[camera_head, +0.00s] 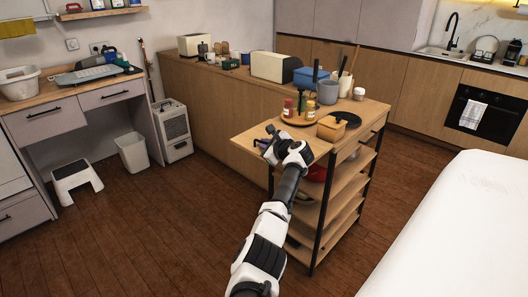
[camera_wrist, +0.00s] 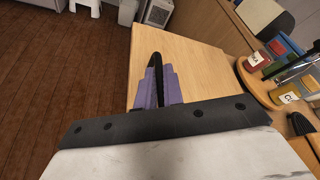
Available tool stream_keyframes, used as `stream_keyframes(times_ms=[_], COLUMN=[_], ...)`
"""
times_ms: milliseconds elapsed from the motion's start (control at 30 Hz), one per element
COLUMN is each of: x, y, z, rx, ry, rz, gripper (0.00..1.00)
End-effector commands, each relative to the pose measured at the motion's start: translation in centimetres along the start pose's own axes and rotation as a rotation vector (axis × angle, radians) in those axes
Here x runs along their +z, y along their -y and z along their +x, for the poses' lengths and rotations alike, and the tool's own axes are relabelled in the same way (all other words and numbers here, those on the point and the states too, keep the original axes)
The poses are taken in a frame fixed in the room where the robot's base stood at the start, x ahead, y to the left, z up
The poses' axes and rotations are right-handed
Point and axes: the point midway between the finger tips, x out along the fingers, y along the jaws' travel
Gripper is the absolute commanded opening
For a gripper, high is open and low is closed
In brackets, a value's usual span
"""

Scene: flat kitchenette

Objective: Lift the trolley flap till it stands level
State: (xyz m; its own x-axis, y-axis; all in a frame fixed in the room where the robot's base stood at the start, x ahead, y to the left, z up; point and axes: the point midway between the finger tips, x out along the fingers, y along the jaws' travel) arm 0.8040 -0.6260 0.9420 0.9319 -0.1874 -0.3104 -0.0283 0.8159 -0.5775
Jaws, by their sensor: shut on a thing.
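The trolley (camera_head: 345,128) stands in the middle of the head view, with a wooden top and open shelves. Its wooden flap (camera_head: 245,137) sticks out on the left side and looks about level with the top. The flap also fills the middle of the wrist view (camera_wrist: 195,62). My gripper (camera_head: 261,142) is at the flap's near edge, shut on it. Its purple finger pads (camera_wrist: 160,84) show against the flap in the wrist view. The flap's underside and the lower finger's contact are hidden.
A wooden counter (camera_head: 215,107) is behind. A white surface (camera_head: 450,230) is at right.

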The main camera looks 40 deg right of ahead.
Motion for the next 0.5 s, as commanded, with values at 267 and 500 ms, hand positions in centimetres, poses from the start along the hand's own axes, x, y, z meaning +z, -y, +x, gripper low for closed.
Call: stream_keyframes(times_ms=[267,500], x=[-0.17,-0.19], y=[0.68,0.74], z=[0.34,0.41], rx=[0.009,0.011], ry=[-0.006,-0.009], rz=[0.023,0.026], gripper=[0.0,0.0])
